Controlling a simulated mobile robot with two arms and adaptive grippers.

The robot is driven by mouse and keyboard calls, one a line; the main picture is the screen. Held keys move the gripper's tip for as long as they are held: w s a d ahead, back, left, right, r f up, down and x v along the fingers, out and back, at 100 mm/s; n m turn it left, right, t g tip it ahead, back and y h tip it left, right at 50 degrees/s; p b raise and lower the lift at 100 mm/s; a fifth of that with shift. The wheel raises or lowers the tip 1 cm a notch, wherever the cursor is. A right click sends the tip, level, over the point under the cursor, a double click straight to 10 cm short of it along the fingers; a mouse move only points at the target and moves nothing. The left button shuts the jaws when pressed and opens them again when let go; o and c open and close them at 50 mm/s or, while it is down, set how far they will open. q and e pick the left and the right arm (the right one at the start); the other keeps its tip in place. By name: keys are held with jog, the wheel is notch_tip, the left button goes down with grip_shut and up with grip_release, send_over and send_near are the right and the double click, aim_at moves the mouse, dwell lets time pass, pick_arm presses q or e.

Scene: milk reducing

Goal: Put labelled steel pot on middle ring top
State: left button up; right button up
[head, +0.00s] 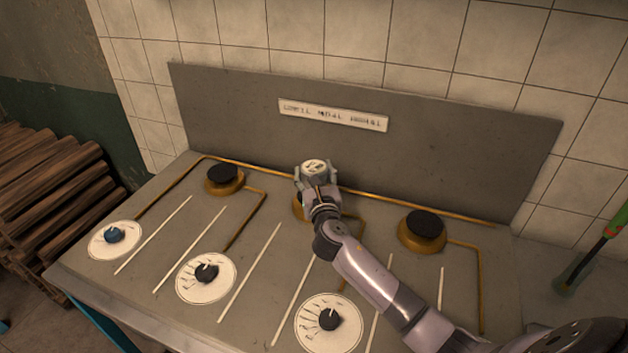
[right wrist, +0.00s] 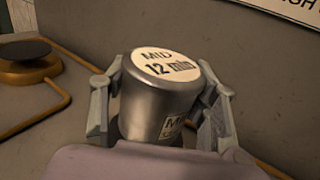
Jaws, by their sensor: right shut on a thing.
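The labelled steel pot (head: 315,171) is a small metal cylinder with a pale round top label. In the right wrist view the pot (right wrist: 158,105) reads "MID 12 min" on top, with another label partly hidden low on its side. My right gripper (head: 316,180) is shut on the pot, one finger on each side. In the head view they are at the middle ring (head: 299,207), which is mostly hidden behind the gripper. I cannot tell whether the pot touches the ring. The pot looks roughly upright. My left gripper is not in view.
A left ring (head: 224,180) and a right ring (head: 422,231) stand bare on the grey stove top. Several dials (head: 205,277) lie along the front. A grey back panel (head: 230,115) with a label strip (head: 333,115) rises close behind the pot. Stacked logs (head: 50,195) are at the left.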

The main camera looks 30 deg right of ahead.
jog(key=shift+f, duration=0.6)
jog(key=o, duration=1.3)
jog(key=shift+o, duration=0.2)
jog(key=shift+s+r, duration=0.1)
jog(key=p+v, duration=0.3)
jog(key=v, duration=0.8)
jog(key=shift+s+a, duration=0.2)
jog(key=shift+s, duration=0.15)
